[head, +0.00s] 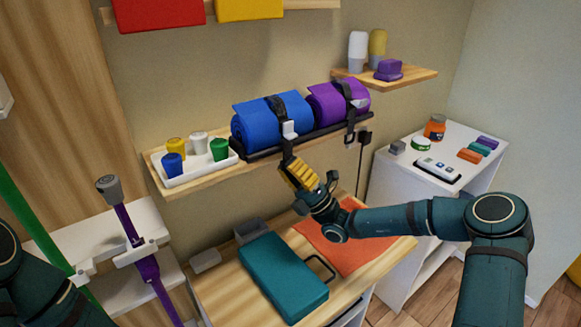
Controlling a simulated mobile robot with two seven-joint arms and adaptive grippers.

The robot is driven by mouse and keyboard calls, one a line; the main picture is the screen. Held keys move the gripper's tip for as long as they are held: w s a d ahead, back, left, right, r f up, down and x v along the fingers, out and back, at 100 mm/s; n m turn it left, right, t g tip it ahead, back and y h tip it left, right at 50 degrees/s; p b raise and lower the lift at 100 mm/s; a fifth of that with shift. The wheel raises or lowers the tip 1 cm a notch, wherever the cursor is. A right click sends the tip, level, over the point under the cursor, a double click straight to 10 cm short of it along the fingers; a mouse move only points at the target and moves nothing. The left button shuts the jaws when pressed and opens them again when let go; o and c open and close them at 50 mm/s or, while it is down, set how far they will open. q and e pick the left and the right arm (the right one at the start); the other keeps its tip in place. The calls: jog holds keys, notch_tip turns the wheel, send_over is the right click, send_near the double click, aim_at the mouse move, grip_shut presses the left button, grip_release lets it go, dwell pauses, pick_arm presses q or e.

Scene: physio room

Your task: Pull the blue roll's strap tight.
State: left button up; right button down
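The blue roll (258,122) lies on a black rack on the wall shelf. A black strap (275,103) goes around it, with a pale buckle (289,129) at its front. The strap's dark tail (287,150) hangs below the buckle, over the shelf edge. My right gripper (292,168), with yellow ridged fingers, is at the tail's lower end, below the shelf. The fingers overlap there, so I cannot tell whether they are closed on the tail. My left arm shows only at the lower left edge; its gripper is out of view.
A purple roll (337,103) with its own strap sits right of the blue one. A white tray (203,174) with coloured cups is at the shelf's left. Below, a wooden top (219,285) bears a teal case (282,277) and an orange mat (350,245). A white cabinet (398,177) stands right.

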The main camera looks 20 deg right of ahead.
notch_tip(320, 180, down, 7)
jog(key=shift+r, duration=0.2)
dwell(0.4)
jog(key=c, duration=1.1)
grip_release()
jog(key=v, duration=0.7)
jog(key=shift+f, duration=0.2)
jog(key=shift+s+d, duration=0.1)
